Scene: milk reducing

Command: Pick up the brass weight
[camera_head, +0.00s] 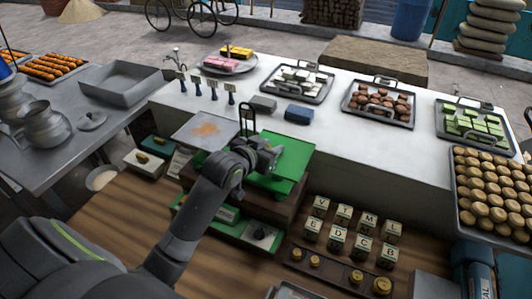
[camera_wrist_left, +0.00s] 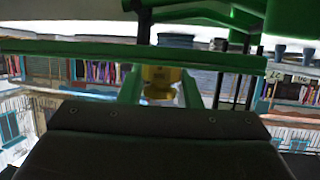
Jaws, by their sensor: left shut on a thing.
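My left gripper (camera_head: 270,157) reaches to the green plate (camera_head: 288,160) of the scale in the head view. In the left wrist view a brass weight (camera_wrist_left: 160,80) sits between the two green fingers of my left gripper (camera_wrist_left: 160,90), which are shut on it. The head view does not show this weight clearly, as the gripper covers it. Several other brass weights (camera_head: 382,285) stand in a dark wooden rack at the bottom of the head view. My right gripper is not in view.
Lettered blocks (camera_head: 338,233) stand behind the weight rack. A grey plate (camera_head: 205,131) lies left of the green one. Trays of goods (camera_head: 378,104) line the white counter (camera_head: 330,125). A metal jug (camera_head: 42,122) stands on the left table.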

